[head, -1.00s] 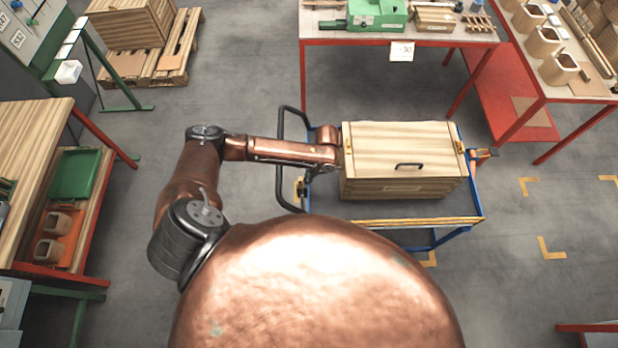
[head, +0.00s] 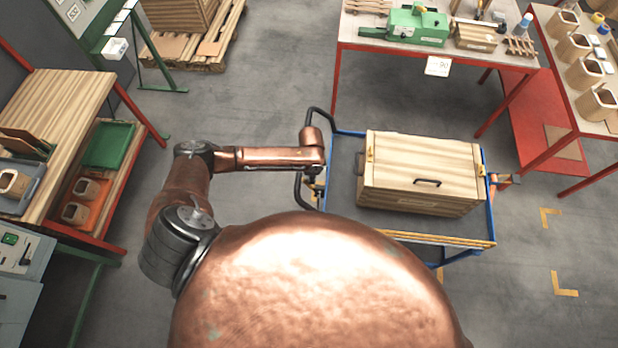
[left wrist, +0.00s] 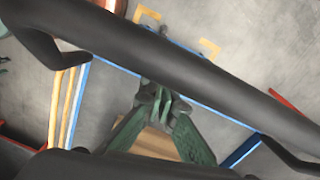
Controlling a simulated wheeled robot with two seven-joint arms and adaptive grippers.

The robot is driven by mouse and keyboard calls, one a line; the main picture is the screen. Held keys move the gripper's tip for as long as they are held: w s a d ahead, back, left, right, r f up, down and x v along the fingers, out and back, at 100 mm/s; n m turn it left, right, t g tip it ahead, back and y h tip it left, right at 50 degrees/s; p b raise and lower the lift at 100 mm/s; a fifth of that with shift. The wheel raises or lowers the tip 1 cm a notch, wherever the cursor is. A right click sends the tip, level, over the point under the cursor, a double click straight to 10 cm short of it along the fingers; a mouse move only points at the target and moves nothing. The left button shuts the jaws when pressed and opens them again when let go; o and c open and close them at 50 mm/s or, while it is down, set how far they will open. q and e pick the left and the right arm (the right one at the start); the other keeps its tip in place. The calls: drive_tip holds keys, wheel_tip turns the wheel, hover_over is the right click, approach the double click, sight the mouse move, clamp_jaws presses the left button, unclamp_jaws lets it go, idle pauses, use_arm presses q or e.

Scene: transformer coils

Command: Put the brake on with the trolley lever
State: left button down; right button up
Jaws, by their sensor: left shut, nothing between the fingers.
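The trolley is a blue-framed cart (head: 345,190) with a dark bed and a black tubular push handle (head: 298,190) at its left end. My left gripper (head: 314,188) points down at that handle; in the head view it is small and partly hidden by its own wrist. In the left wrist view, its green fingers (left wrist: 160,97) are shut and empty, close beside a thick dark bar (left wrist: 200,75) that crosses the picture. I cannot tell whether they touch it. An orange part (head: 506,180) sticks out at the trolley's right end; I cannot tell whether it is the lever.
A wooden crate (head: 420,170) with a dark handle stands on the trolley. Red-legged tables (head: 375,45) stand behind and to the right. A wooden bench (head: 60,95) is at the left. The grey floor between bench and trolley is clear.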

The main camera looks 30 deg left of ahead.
use_arm(q)
drive_tip(key=shift+a, duration=0.15)
idle(0.4)
drive_tip(key=shift+r, duration=0.1)
wheel_tip(320, 180, up, 11)
drive_tip(key=w, duration=0.1)
drive_tip(key=shift+w+d+p, duration=0.2)
drive_tip(key=shift+p, duration=0.25)
